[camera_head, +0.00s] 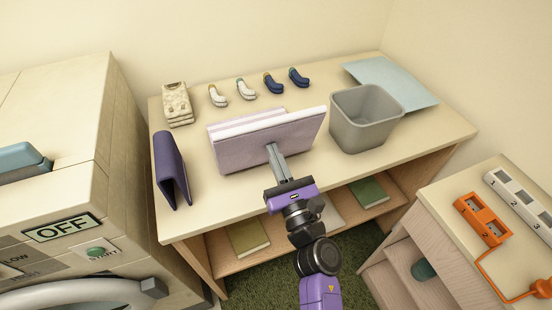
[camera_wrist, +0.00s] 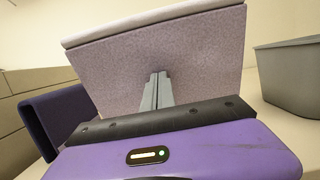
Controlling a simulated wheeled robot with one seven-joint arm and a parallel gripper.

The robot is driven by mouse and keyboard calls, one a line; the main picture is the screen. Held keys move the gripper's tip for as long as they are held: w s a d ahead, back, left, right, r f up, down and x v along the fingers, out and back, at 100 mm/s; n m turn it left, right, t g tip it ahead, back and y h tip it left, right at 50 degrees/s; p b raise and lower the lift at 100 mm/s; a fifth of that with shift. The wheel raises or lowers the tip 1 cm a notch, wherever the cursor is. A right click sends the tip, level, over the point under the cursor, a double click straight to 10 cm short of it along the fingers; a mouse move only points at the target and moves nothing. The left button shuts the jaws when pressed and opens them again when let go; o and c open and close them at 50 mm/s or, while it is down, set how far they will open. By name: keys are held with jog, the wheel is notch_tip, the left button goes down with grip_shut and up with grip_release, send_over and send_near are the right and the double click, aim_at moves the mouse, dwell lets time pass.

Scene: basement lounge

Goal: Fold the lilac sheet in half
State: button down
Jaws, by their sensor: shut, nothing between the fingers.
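The lilac sheet (camera_head: 260,145) is on the table in the head view. Its near panel stands tilted up toward me, and a second layer shows behind its top edge. In the wrist view the lilac panel (camera_wrist: 120,75) fills the upper middle. My gripper (camera_head: 273,150) is shut and empty, with its fingertips in front of the near panel's middle. In the wrist view the shut fingers (camera_wrist: 158,82) overlap the panel's face; I cannot tell whether they touch it. The table surface under the sheet is hidden.
On the table (camera_head: 225,205), a dark purple folded sheet (camera_head: 170,170) stands left and a grey bin (camera_head: 365,118) stands right. Several socks (camera_head: 246,90), a beige folded stack (camera_head: 177,103) and a pale blue sheet (camera_head: 395,80) lie behind. A washer (camera_head: 60,190) and a side cabinet (camera_head: 480,220) flank the table.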

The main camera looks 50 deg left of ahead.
aim_at(271, 141)
jog(key=shift+a, duration=0.1)
jog(key=shift+w+a+b, duration=0.3)
jog(key=shift+a+b, duration=0.45)
jog(key=shift+w+a+b, duration=0.35)
jog(key=shift+a+b, duration=0.35)
jog(key=shift+b, duration=0.1)
jog(key=shift+w+a+b, duration=0.3)
jog(key=shift+a+b, duration=0.45)
jog(key=d+r+p, duration=0.2)
jog(key=p, duration=0.1)
jog(key=shift+s+r, duration=0.1)
jog(key=shift+s, duration=0.3)
jog(key=d+r+p, duration=0.1)
jog(key=p, duration=0.1)
jog(key=s+d+r+p, duration=0.1)
jog(key=d+p, duration=0.1)
jog(key=shift+s+d+r+p, duration=0.1)
jog(key=shift+s+r+p, duration=0.05)
jog(key=shift+r+p, duration=0.2)
jog(key=shift+s+d, duration=0.1)
jog(key=shift+d, duration=0.1)
